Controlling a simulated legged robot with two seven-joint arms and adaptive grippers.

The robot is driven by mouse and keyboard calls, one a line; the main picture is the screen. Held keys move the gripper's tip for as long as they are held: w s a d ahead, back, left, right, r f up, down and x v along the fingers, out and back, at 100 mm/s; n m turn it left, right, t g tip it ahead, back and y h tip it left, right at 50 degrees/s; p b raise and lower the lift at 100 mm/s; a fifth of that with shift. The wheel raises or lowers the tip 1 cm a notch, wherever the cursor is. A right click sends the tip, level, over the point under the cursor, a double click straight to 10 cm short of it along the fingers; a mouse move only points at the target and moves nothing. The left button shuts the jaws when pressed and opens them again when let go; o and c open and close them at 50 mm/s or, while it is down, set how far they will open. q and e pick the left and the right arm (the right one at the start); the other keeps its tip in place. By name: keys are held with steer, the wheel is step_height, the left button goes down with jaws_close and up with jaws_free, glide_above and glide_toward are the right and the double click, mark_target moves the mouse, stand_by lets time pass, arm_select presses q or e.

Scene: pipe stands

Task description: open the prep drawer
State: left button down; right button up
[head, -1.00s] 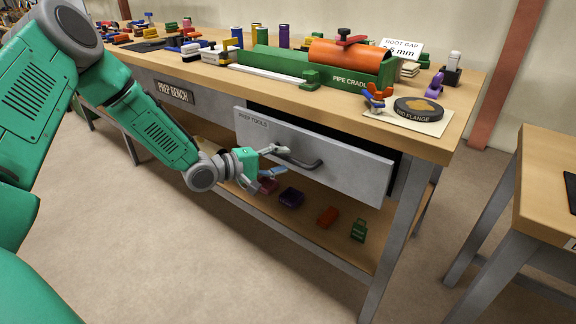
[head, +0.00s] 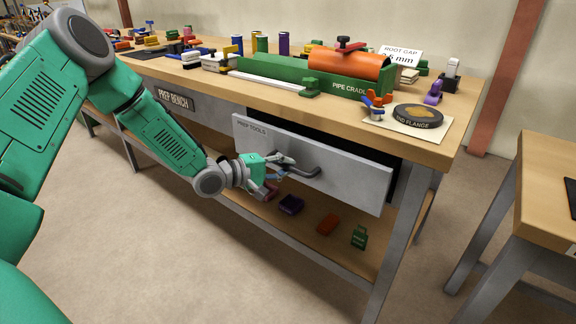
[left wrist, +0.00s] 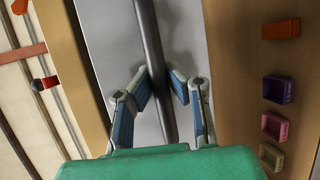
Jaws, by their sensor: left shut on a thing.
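The prep drawer (head: 340,178), a grey front marked PREP TOOLS, stands partly out from the bench, with a dark gap behind its top and right edges. Its dark bar handle (head: 309,171) runs across the front. My left gripper (head: 288,168) is at the left part of this handle. In the left wrist view the handle (left wrist: 150,40) passes between the two blue-padded fingers of the left gripper (left wrist: 162,82), which is shut on it. The drawer's inside is mostly hidden. My right gripper is not in view.
The bench top (head: 270,97) carries a green pipe cradle (head: 345,88) with an orange pipe (head: 350,63), and a dark flange (head: 417,116). Several small coloured blocks lie on the lower shelf (head: 270,222). Another table (head: 545,190) stands at the right. The floor in front is clear.

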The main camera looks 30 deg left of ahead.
arm_select(q)
steer(key=s+a+p, duration=0.2)
steer(key=s+p, duration=0.8)
steer(key=s, duration=1.6)
steer(key=shift+s+f, duration=0.15)
steer(key=shift+f, duration=0.05)
steer(key=c, duration=1.6)
jaws_free()
steer(key=shift+o, duration=0.3)
steer(key=shift+p, duration=0.3)
steer(key=shift+a+r, duration=0.1)
steer(key=v, duration=1.1)
steer(key=shift+s+a, duration=0.3)
